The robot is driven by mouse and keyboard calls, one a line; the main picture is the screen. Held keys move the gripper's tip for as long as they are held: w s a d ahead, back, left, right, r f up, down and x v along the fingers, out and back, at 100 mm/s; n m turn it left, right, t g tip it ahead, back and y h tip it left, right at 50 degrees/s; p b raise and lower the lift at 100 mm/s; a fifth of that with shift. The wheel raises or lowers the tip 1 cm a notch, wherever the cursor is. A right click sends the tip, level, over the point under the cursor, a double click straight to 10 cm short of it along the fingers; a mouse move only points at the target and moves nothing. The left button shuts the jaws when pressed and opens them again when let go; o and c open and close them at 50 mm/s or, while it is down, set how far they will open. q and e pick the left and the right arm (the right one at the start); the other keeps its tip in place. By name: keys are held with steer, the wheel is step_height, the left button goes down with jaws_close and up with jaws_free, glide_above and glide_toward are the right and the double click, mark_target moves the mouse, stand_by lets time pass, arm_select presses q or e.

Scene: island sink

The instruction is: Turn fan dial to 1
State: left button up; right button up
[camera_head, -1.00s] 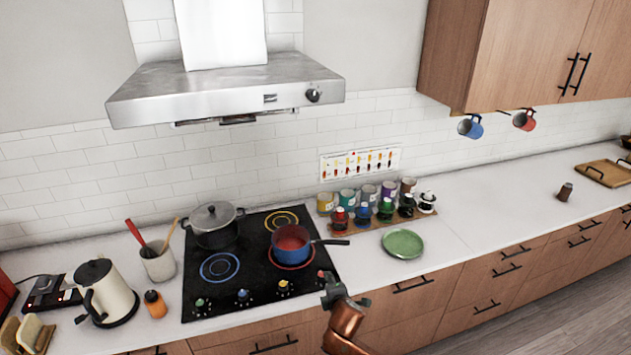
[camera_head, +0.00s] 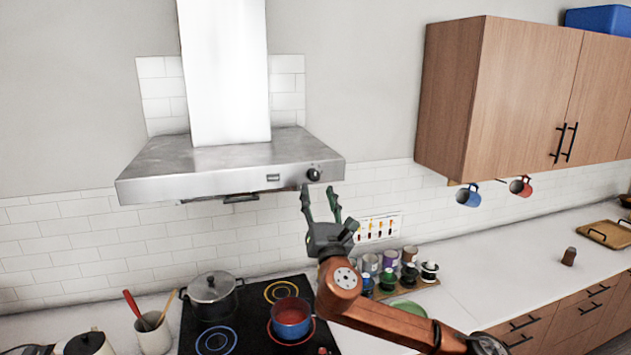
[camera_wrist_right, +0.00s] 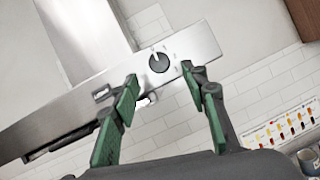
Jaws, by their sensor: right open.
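The fan dial (camera_head: 313,174) is a small dark round knob at the right end of the front face of the steel range hood (camera_head: 222,180). In the right wrist view the dial (camera_wrist_right: 159,62) shows beyond and between my fingers, with small marks around it that are too small to read. My right gripper (camera_head: 320,190) points up just below the dial in the head view. Its green-padded fingers (camera_wrist_right: 160,85) are spread apart with nothing between them, and a gap to the dial remains. My left gripper is in neither view.
Below stand the black cooktop (camera_head: 257,345), a grey lidded pot (camera_head: 212,297) and a blue pan (camera_head: 291,318). Jars stand on a wooden rack (camera_head: 408,290) behind my right arm. A wall cabinet (camera_head: 500,100) with hanging mugs is at the right. The air before the hood is free.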

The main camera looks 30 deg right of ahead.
mark_target(315, 179)
steer(key=p+x, duration=0.1)
steer(key=x, duration=0.3)
steer(key=shift+w+d+r, duration=0.15)
steer(key=shift+w, duration=0.2)
jaws_close()
